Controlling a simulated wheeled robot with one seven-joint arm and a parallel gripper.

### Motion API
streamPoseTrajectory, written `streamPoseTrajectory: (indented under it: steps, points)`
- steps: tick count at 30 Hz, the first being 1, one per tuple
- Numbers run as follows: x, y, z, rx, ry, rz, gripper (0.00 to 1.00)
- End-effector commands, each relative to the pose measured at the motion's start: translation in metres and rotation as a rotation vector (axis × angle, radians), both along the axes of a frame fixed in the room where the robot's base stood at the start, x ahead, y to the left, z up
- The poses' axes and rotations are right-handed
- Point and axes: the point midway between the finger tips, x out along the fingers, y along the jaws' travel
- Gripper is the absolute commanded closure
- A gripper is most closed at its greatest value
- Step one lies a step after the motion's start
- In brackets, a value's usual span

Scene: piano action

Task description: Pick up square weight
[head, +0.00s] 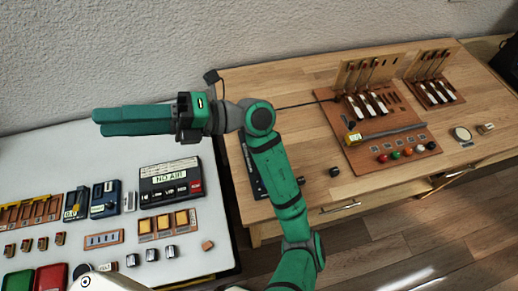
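My gripper (97,123) is held in the air at the upper left, pointing left, above the back of the white table. Its two green fingers lie close together in this view, and I cannot tell whether they are open or shut. I see nothing held at their tips. A small squarish light piece (485,128) lies at the right end of the wooden table, beside a round pale disc (461,134); it may be the square weight, but it is too small to be sure. It is far from my gripper. A small dark block (334,172) sits near the wooden table's front edge.
The wooden table (290,85) carries a brown board (362,160) with upright key mechanisms, coloured knobs and a long bar. A second key model (433,93) stands right. The white table (110,160) holds a "NO AIR" panel (170,180), switches and a small brown block (208,245).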

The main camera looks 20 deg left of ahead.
Motion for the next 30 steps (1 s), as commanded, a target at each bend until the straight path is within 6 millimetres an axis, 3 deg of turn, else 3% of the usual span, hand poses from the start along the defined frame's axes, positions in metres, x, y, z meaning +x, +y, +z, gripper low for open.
streamPoseTrajectory:
  steps: [7, 14, 21, 25, 30]
  points:
    - [0.009, 0.015, -0.056, -0.339, -0.257, 0.020, 0.61]
    - [0.043, 0.000, -0.114, -0.683, -0.463, -0.004, 0.61]
    - [0.104, -0.051, -0.164, -1.074, -0.645, -0.075, 0.61]
    - [0.141, -0.091, -0.179, -1.291, -0.728, -0.132, 0.61]
    - [0.182, -0.142, -0.184, -1.527, -0.805, -0.207, 0.61]
